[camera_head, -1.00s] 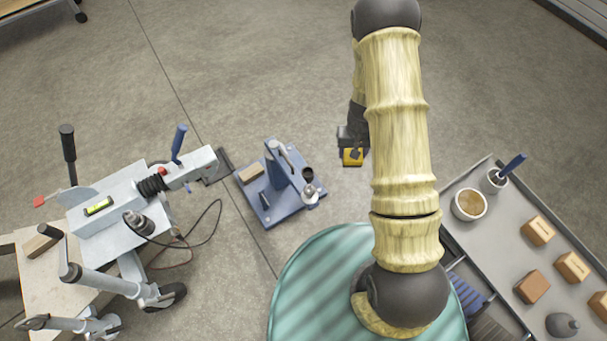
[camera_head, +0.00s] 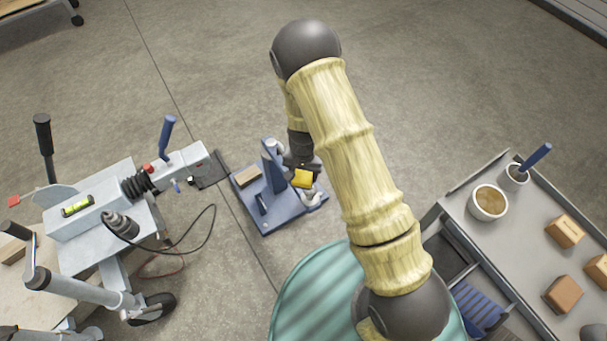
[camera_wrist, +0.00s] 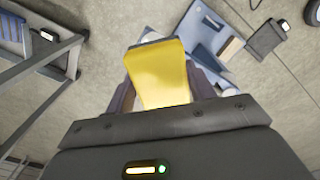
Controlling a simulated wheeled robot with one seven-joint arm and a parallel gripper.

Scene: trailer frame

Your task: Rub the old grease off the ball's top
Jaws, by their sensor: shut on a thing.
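My gripper (camera_head: 303,167) is shut on a yellow pad (camera_head: 304,179), which fills the space between the fingers in the wrist view (camera_wrist: 158,75). In the head view, the pad is over the right side of the blue stand (camera_head: 277,208). A pale round support (camera_head: 314,196) shows just below and right of the pad. The ball on it is mostly or wholly hidden behind the pad and gripper. I cannot tell whether the pad touches it. The blue stand also shows in the wrist view (camera_wrist: 212,35), beyond the pad.
The trailer frame (camera_head: 95,200) with its blue-handled coupling stands at left, a cable hanging from it. At right, a grey trolley (camera_head: 465,205) holds a bowl of brown paste (camera_head: 489,202), a cup with a blue-handled tool (camera_head: 514,176) and several boxes. The floor behind the stand is clear.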

